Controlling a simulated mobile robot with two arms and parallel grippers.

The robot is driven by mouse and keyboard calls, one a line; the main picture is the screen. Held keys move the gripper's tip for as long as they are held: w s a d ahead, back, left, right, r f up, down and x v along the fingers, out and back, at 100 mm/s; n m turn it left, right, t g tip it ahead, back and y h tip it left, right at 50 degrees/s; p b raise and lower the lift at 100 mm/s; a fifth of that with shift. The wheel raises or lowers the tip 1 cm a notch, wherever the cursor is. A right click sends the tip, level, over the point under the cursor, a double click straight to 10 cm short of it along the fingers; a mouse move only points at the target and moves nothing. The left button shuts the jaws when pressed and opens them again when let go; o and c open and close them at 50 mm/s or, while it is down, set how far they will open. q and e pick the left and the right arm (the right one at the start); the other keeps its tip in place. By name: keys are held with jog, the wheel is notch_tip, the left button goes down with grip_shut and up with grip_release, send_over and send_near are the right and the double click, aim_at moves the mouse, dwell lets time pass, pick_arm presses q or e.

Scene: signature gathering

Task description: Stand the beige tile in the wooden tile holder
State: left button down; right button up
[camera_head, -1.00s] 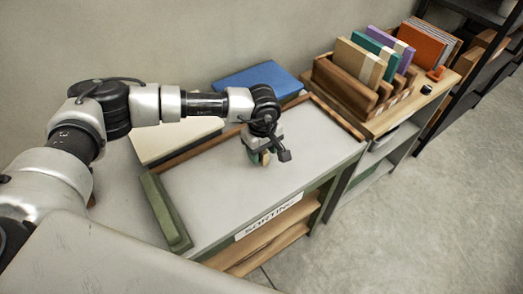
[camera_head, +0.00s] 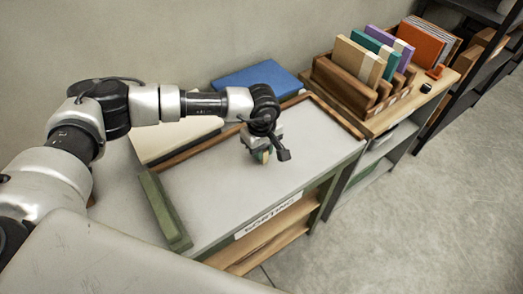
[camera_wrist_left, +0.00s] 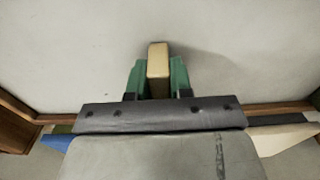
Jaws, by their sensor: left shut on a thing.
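The beige tile (camera_wrist_left: 158,62) is between the green fingertips of my left gripper (camera_wrist_left: 158,82) in the left wrist view, shut on it. In the head view my left gripper (camera_head: 262,156) points down over the grey sorting table; the tile is mostly hidden there, and I cannot tell whether it touches the tabletop. A wooden holder (camera_head: 330,82) stands on the wooden-topped shelf at the right, apart from my gripper. It holds upright beige, teal and purple banded pieces. My right gripper is not in view.
The sorting table (camera_head: 225,200) has a green bar (camera_head: 163,208) on its left and a wooden strip along its back. A blue folder (camera_head: 255,78) lies behind it. Orange and grey pieces (camera_head: 424,45) stand right of the holder. The tabletop around my gripper is clear.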

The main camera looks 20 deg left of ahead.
pick_arm(q)
notch_tip(320, 180, up, 4)
jog(key=shift+f+b, duration=0.15)
jog(key=shift+b, duration=0.5)
jog(key=w+d+r+b, duration=0.35)
jog(key=d+r, duration=0.35)
jog(key=d, duration=0.4)
jog(key=s+a+f+m, duration=0.1)
jog(key=s+a+m, duration=0.9)
jog(key=s+a, duration=0.3)
jog(key=shift+s+a, duration=0.2)
jog(key=shift+a, duration=0.95)
jog(key=s+f, duration=0.4)
jog(key=f, duration=0.1)
